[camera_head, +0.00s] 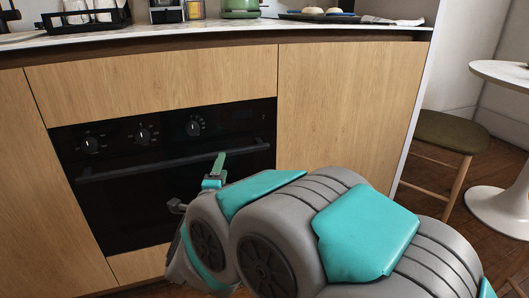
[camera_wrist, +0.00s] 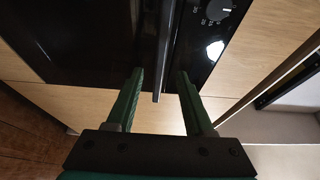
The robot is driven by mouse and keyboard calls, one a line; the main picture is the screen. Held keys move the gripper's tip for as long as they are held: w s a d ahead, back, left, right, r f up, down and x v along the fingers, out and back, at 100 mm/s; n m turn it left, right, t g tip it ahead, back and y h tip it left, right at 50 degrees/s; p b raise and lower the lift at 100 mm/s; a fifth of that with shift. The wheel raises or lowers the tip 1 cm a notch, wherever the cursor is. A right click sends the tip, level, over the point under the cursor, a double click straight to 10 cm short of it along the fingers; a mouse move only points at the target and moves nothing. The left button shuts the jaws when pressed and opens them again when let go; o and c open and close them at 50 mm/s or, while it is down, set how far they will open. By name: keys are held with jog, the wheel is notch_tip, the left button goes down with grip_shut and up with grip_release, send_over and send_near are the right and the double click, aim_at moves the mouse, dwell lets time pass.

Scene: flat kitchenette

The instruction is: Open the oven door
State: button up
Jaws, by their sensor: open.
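The black built-in oven has a dark glass door (camera_head: 140,210) that looks shut. A long dark handle bar (camera_head: 125,171) runs across the top of the door, below the knobs. My gripper (camera_head: 198,182) is in front of the right part of the door, close to the handle. In the wrist view, my gripper (camera_wrist: 160,72) is open, and the handle (camera_wrist: 166,45) shows between its two green fingers. I cannot tell whether the fingers reach around the bar or stop short of it. My arm hides the door's lower right.
Three control knobs (camera_head: 143,135) sit above the handle. Wooden cabinet fronts (camera_head: 345,105) flank the oven. The countertop (camera_head: 190,29) above holds a dish rack, a green pot and a tray. A stool (camera_head: 450,132) and white table (camera_head: 505,73) stand at right.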

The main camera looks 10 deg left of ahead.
aim_at(226, 151)
jog(key=w, duration=0.2)
jog(key=w+a, duration=0.1)
jog(key=w, duration=0.4)
jog(key=shift+w+a, duration=0.15)
jog(key=shift+w, duration=0.15)
grip_shut()
dwell(1.2)
